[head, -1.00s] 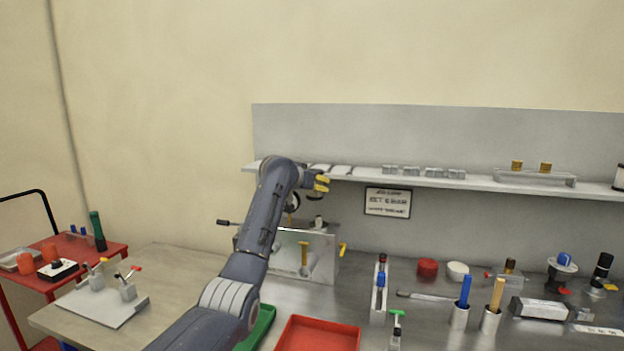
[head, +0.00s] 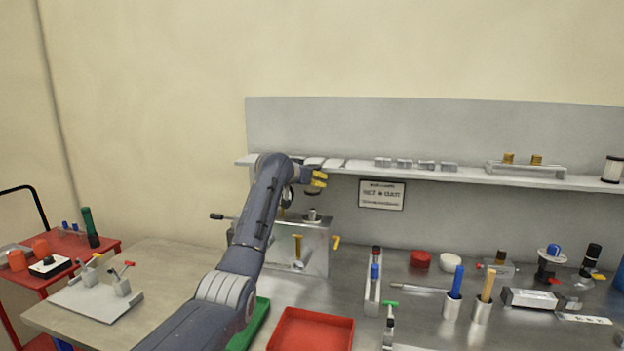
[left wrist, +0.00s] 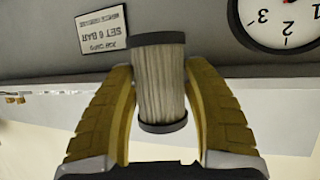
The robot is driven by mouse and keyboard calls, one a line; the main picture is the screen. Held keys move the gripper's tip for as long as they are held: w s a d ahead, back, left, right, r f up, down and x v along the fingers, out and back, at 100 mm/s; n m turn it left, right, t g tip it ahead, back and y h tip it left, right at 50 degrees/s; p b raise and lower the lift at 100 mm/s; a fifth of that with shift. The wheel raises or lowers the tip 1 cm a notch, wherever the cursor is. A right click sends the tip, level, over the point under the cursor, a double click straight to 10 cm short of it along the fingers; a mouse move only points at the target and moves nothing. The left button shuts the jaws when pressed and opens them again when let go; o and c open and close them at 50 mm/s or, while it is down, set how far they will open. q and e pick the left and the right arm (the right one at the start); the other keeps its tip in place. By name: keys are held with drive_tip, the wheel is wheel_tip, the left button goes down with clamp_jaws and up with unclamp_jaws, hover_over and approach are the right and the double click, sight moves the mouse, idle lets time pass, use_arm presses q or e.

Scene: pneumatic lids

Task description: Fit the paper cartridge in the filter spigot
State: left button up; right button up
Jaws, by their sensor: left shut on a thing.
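The paper cartridge (left wrist: 158,82) is a pale pleated cylinder with dark end caps. In the left wrist view it sits between the two yellow fingers of my left gripper (left wrist: 160,100), which is shut on it. In the head view my left gripper (head: 318,179) is raised above a metal box (head: 318,252) on the bench, just in front of the shelf. A small round metal fitting (head: 312,215) stands on top of the box below the gripper; I cannot tell whether it is the filter spigot. My forearm hides part of the box. My right gripper is not in view.
The wall shelf (head: 440,175) runs close behind my left gripper. A gauge dial (left wrist: 285,20) and a sign (left wrist: 102,30) show in the wrist view. A red tray (head: 310,335) lies in front of the box. Several tools and fittings stand at the right of the bench.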

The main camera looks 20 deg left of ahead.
sight(308, 193)
use_arm(q)
drive_tip(key=shift+f, duration=2.55)
drive_tip(key=shift+f, duration=2.1)
drive_tip(key=o, duration=1.3)
drive_tip(key=shift+c, duration=0.2)
wheel_tip(308, 193, up, 10)
drive_tip(key=shift+f, duration=0.1)
